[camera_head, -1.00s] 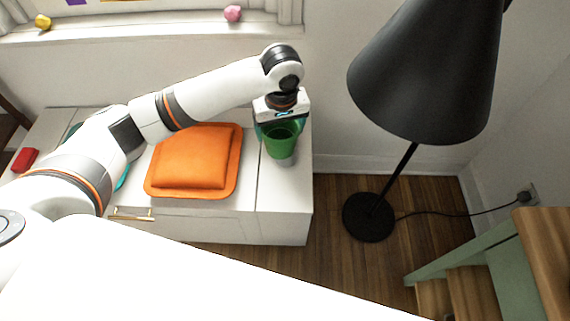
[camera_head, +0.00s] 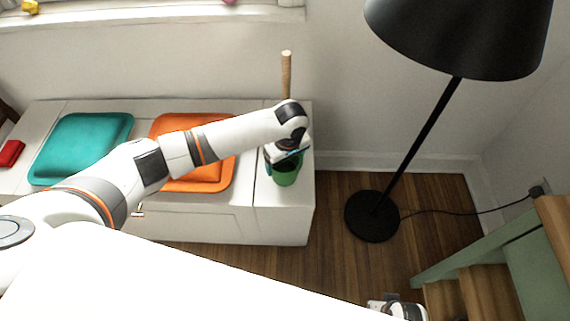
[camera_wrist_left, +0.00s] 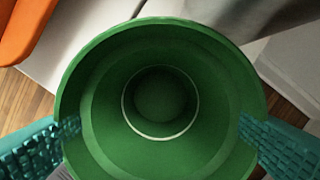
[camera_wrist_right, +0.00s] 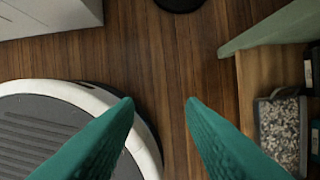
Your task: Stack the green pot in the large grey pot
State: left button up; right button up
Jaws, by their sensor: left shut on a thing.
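The green pot (camera_head: 286,177) is at the right end of the white bench, beneath my left gripper (camera_head: 284,163). In the left wrist view I look down into the empty green pot (camera_wrist_left: 160,95), its rim between the two teal fingers of my left gripper (camera_wrist_left: 160,135), which is shut on it. I cannot clearly make out the large grey pot; the green pot and my arm may hide it. I cannot tell whether the green pot touches anything below. My right gripper (camera_wrist_right: 160,100) is open and empty above the wooden floor.
The bench (camera_head: 297,218) carries a teal cushion (camera_head: 80,148), an orange cushion (camera_head: 172,123) and a red object (camera_head: 11,152). An upright wooden stick (camera_head: 287,75) shows behind my left wrist. A black lamp (camera_head: 372,217) stands right of the bench, and green-sided wooden steps (camera_head: 480,285) further right.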

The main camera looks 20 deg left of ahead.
pick_arm(q)
jog(key=shift+f, duration=0.7)
jog(key=shift+f, duration=0.1)
jog(key=o, duration=1.1)
